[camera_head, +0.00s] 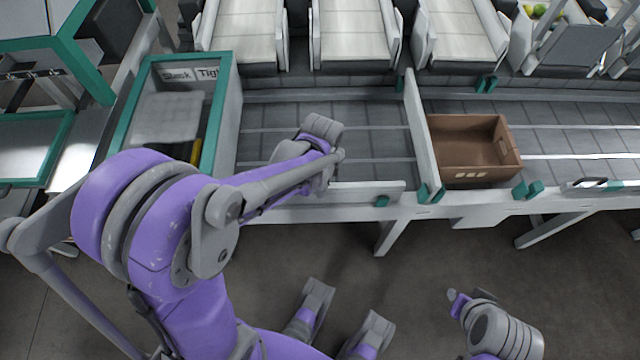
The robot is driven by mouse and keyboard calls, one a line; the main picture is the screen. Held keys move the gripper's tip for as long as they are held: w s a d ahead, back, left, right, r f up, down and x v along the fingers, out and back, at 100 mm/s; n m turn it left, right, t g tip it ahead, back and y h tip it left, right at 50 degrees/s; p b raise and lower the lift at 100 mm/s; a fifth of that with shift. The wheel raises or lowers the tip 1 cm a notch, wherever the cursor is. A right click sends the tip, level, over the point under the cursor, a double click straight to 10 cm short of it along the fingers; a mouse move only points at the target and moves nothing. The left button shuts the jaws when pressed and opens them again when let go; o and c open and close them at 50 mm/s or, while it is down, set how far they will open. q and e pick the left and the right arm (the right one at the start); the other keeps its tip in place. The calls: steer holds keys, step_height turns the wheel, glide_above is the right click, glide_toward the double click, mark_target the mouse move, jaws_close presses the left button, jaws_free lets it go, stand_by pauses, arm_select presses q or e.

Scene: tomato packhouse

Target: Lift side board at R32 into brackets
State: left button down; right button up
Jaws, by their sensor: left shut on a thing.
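A pale grey side board (372,190) lies along the front edge of the grey roller conveyor (370,150), left of the brown crate. My left gripper (326,178) is shut on it near its left end. My wrist and forearm hide that end. A teal bracket (382,201) shows at the front rail below the board. Another teal bracket (424,193) stands just past its right end. I cannot tell whether the board sits fully in the brackets. Parts of my right arm show at the bottom right, but its jaws cannot be made out.
A brown crate (468,178) stands on the conveyor, right of a white upright divider (415,118). A teal-framed box (225,110) with a "Slack / Tight" label is at the left. White chutes (352,35) line the back. The floor in front is clear beyond my own parts.

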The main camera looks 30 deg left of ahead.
arm_select(q)
steer(key=shift+f, duration=0.2)
steer(key=c, duration=0.7)
jaws_free()
steer(key=c, duration=0.3)
steer(key=shift+r+p, duration=2.95)
steer(key=shift+r, duration=1.15)
steer(key=shift+f, duration=0.1)
